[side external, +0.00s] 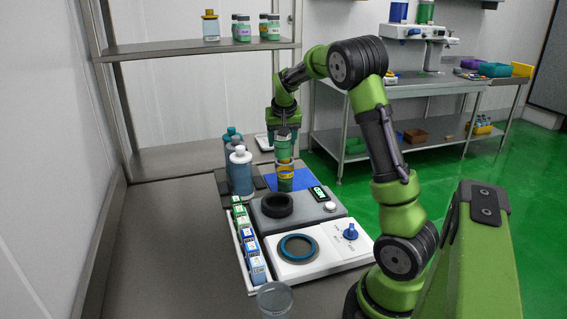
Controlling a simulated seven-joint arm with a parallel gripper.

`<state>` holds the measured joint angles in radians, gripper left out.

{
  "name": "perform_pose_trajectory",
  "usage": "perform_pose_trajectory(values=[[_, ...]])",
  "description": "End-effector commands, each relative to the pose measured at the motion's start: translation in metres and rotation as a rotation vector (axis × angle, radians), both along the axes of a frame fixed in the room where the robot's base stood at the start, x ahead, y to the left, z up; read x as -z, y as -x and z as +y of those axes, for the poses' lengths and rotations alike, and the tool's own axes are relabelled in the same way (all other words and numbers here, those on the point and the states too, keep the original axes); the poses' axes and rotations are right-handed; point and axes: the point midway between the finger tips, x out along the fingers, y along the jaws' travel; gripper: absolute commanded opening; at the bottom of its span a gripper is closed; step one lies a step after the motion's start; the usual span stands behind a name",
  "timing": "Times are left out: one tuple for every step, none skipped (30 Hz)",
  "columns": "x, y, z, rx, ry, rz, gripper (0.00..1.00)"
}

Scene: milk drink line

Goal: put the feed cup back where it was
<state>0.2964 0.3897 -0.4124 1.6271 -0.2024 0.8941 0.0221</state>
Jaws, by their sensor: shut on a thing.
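My gripper (285,163) points down over the blue mat (308,178) at the back of the work area. It is shut on a small dark green cup with a yellow rim (286,183), which I take to be the feed cup. The cup is upright. I cannot tell whether its base touches the mat or hangs just above it. The fingertips are small and partly hidden.
A grey unit with a black ring (277,205) and a white unit with a blue-rimmed round plate (299,248) stand in front. Bottles (241,172) stand left of the cup. A white tray of small cartons (250,250) and a clear cup (274,299) are nearer.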

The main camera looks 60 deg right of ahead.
Motion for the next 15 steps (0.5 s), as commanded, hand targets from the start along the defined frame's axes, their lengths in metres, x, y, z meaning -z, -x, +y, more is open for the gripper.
perform_pose_trajectory(values=[[0.005,-0.003,-0.026,0.046,0.004,0.004,0.16],[0.007,-0.004,-0.039,0.07,0.003,0.004,0.16],[0.011,-0.006,-0.056,0.097,0.002,0.004,0.16],[0.013,-0.006,-0.068,0.118,-0.001,0.003,0.16],[0.017,-0.006,-0.079,0.135,-0.002,0.002,0.16],[0.02,-0.006,-0.092,0.157,-0.004,0.0,0.16],[0.023,-0.006,-0.101,0.171,-0.006,-0.002,0.16],[0.026,-0.006,-0.11,0.185,-0.009,-0.003,0.16],[0.029,-0.005,-0.12,0.201,-0.013,-0.005,0.16],[0.031,-0.004,-0.126,0.21,-0.013,-0.007,0.16],[0.033,-0.004,-0.132,0.219,-0.014,-0.008,0.16],[0.036,-0.003,-0.137,0.228,-0.017,-0.009,0.16],[0.037,-0.002,-0.141,0.234,-0.019,-0.011,0.16],[0.039,-0.002,-0.144,0.239,-0.021,-0.012,0.16],[0.042,-0.002,-0.146,0.243,-0.022,-0.012,0.16]])
